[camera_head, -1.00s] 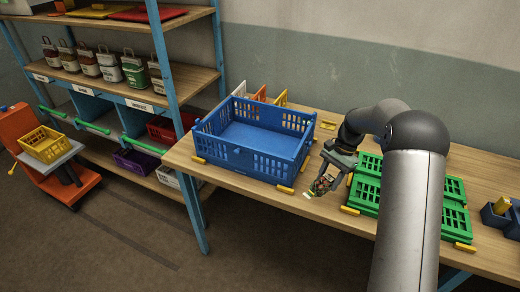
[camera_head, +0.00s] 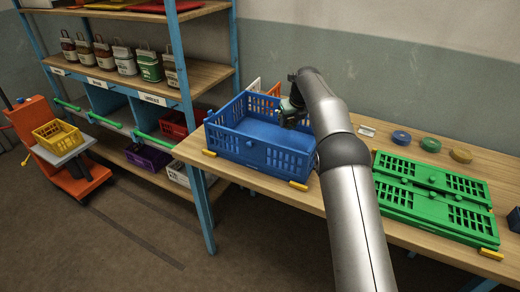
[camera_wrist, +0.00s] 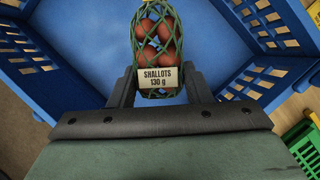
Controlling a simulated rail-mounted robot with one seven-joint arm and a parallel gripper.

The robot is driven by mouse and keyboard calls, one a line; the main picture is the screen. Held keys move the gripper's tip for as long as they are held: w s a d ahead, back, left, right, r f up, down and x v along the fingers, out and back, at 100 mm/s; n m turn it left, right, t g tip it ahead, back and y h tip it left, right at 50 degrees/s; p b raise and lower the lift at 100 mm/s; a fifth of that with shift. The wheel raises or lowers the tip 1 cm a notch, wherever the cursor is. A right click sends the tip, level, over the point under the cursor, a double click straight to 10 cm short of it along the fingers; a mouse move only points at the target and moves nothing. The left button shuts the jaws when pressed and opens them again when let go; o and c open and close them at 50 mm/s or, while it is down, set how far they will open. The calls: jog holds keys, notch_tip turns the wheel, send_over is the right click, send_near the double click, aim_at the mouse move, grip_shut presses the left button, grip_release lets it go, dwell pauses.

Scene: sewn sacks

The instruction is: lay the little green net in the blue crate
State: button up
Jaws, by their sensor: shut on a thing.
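The little green net (camera_wrist: 157,45) holds several brown shallots and bears a tag reading "SHALLOTS 130 g". It hangs between the fingers of my gripper (camera_wrist: 158,88), which is shut on it. The blue crate (camera_wrist: 72,70) lies below and around the net in the wrist view, and its floor looks empty. In the head view the blue crate (camera_head: 270,155) stands on the table, and my gripper (camera_head: 291,118) is over its right part. The net is hidden or too small to make out in the head view.
A folded green crate (camera_head: 435,200) lies on the table to the right. Blue, green and yellow round things (camera_head: 430,144) lie behind it. A shelf with several sacks (camera_head: 122,60) stands at the left. An orange trolley (camera_head: 50,140) holds a yellow basket.

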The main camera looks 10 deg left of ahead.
jog(key=shift+m, duration=0.4)
jog(key=a+f, duration=0.1)
jog(key=f, duration=0.1)
jog(key=a+f, duration=0.1)
jog(key=f, duration=0.1)
jog(key=a+f, duration=0.1)
jog(key=f, duration=0.1)
jog(key=shift+a+f, duration=0.3)
jog(key=shift+f+p, duration=0.7)
jog(key=shift+f, duration=1.55)
jog(key=o, duration=1.1)
jog(key=shift+o, duration=0.2)
